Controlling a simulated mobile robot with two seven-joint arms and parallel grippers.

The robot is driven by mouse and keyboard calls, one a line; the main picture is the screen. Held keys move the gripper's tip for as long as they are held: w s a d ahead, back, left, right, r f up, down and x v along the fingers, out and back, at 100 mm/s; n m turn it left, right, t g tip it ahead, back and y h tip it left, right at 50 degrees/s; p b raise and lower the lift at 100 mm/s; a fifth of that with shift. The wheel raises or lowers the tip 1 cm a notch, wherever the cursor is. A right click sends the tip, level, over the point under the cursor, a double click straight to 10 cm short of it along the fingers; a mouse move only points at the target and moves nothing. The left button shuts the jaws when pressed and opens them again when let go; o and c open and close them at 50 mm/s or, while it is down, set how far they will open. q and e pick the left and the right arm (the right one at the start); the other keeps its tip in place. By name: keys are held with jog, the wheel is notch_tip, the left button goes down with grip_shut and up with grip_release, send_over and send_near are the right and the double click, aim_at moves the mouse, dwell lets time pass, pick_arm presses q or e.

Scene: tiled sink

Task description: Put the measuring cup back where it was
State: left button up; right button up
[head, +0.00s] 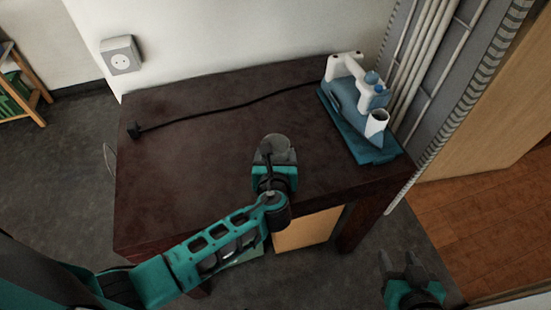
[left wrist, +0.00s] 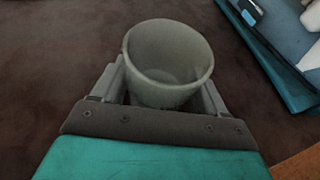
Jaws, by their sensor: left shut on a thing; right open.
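The measuring cup (head: 277,143), a grey translucent open-topped cup, is over the middle of the dark table (head: 185,175). My left gripper (head: 271,156) is shut on it, with one finger on each side. In the left wrist view the cup (left wrist: 168,62) shows its open rim upward and looks empty. I cannot tell whether its base touches the table. My right gripper (head: 404,265) is open and empty, low at the right, off the table's front edge.
A blue and white iron (head: 352,92) stands on a teal base (head: 380,155) at the table's right end. A white open-topped cylinder (head: 377,123) is at its front. A black cord with a plug (head: 136,131) runs across the back. The table's left half is mostly clear.

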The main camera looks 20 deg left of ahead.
pick_arm(q)
jog(key=o, duration=1.2)
jog(key=shift+f, duration=0.15)
jog(key=shift+c, duration=0.2)
